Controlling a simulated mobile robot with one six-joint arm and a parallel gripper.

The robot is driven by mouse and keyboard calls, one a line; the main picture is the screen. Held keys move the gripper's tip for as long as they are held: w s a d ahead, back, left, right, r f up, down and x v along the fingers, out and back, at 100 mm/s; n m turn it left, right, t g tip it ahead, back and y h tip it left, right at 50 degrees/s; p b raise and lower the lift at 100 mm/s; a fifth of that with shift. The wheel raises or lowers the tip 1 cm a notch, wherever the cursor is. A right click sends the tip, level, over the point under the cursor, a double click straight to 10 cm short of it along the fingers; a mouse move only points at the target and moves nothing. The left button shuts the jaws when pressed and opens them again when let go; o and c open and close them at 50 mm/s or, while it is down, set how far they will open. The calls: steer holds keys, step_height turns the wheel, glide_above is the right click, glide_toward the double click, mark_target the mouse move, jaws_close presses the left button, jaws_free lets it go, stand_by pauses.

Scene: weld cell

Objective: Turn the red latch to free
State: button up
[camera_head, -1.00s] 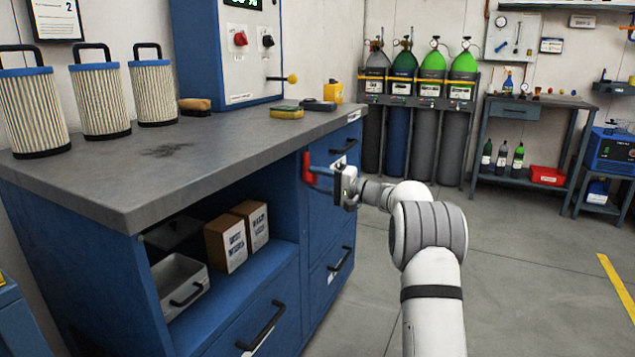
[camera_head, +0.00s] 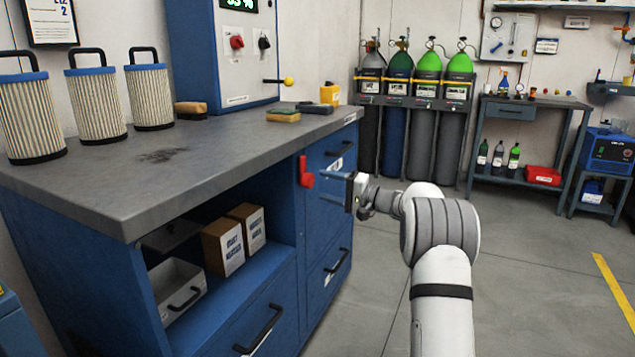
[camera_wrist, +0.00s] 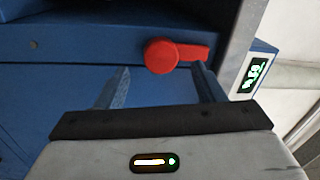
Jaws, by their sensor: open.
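The red latch (camera_head: 304,172) is on the front of the blue bench cabinet, left of the drawers and just under the worktop. Its lever points up from a round hub. It also shows in the wrist view (camera_wrist: 176,54), hub at left and lever toward the grey worktop edge. My gripper (camera_head: 322,186) is open and empty, a little to the right of the latch and apart from it in the head view. In the wrist view my two fingers (camera_wrist: 160,82) are spread, with the latch beyond their tips, nearer the right finger.
The grey worktop (camera_head: 200,151) overhangs the latch closely. Drawer handles (camera_head: 338,260) stick out near my arm. An open shelf with cardboard boxes (camera_head: 222,248) and a grey bin (camera_head: 170,285) lies to the left. The floor on the right is clear.

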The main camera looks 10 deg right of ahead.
steer(key=v, duration=0.3)
steer(key=shift+s+d+p, duration=0.2)
steer(key=shift+d+p, duration=0.05)
steer(key=shift+p, duration=0.05)
steer(key=s+a+r+n+g+h+p, duration=0.1)
steer(key=s+a+r+g+h+p, duration=0.25)
steer(key=s+a+r+p, duration=0.6)
steer(key=s+a+r+n+g+h+p, duration=0.15)
steer(key=s+a+r+g+p, duration=0.35)
steer(key=s+p, duration=0.5)
steer(key=s+d+r+n+h+p, duration=0.1)
steer(key=s+d+r+h+p, duration=0.1)
steer(key=s+p, duration=0.3)
steer(key=s+d+r+n+h+p, duration=0.1)
steer(key=s+r+h+p, duration=0.3)
steer(key=s, duration=0.8)
steer(key=s+d+r+n+h+p, duration=0.1)
steer(key=s+r+h+p, duration=0.3)
steer(key=s, duration=0.5)
steer(key=shift+s+d+r+p, duration=0.2)
steer(key=shift+s+d+p, duration=0.15)
steer(key=shift+d+p, duration=0.7)
